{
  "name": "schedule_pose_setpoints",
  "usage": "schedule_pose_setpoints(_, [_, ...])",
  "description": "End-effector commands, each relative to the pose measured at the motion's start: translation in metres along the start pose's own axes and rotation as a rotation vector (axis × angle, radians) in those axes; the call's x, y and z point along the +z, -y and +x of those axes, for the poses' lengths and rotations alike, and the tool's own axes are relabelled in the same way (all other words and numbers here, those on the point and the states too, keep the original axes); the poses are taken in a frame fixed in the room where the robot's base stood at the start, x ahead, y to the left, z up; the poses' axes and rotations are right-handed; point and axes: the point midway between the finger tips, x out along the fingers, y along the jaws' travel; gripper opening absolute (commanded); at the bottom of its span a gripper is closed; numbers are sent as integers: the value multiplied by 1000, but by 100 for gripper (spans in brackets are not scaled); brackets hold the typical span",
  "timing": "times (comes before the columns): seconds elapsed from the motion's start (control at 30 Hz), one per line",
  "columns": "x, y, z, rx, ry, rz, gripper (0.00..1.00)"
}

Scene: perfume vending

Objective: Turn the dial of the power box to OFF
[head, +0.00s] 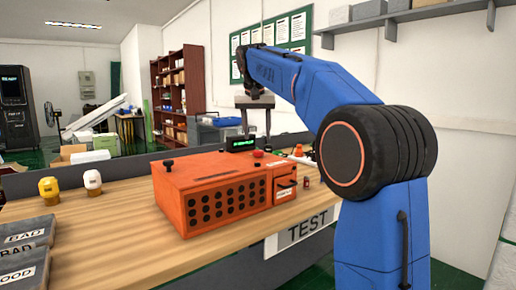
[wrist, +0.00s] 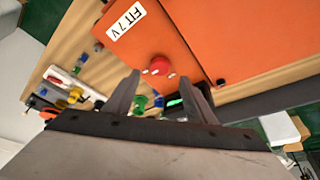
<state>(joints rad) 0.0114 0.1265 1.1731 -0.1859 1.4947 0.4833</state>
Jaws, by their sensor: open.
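The orange power box (head: 222,178) stands on the wooden table in the head view. Its top, with a red round knob (wrist: 158,65), fills much of the wrist view. The knob also shows in the head view (head: 258,153). A black knob (head: 168,163) sits at the box's left top corner. I cannot tell which knob is the dial or read its setting. My gripper (head: 256,137) points down above the box's right back part, open and empty. In the wrist view, the red knob lies just beyond and between the fingertips (wrist: 165,80), apparently not touched.
A green-lit display (head: 242,144) stands behind the box. Small coloured items (wrist: 75,94) lie beside the box. The table (head: 125,225) is bare in front of the bottles.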

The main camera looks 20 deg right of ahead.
Motion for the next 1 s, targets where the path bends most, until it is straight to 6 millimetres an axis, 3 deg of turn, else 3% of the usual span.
schedule_pose_setpoints(0.2, [1,0,37,1,3,0,50])
schedule_pose_setpoints(0.4, [0,0,59,0,1,0,50])
schedule_pose_setpoints(0.83, [0,0,66,0,0,0,50])
schedule_pose_setpoints(1.0, [0,0,66,0,0,0,10])
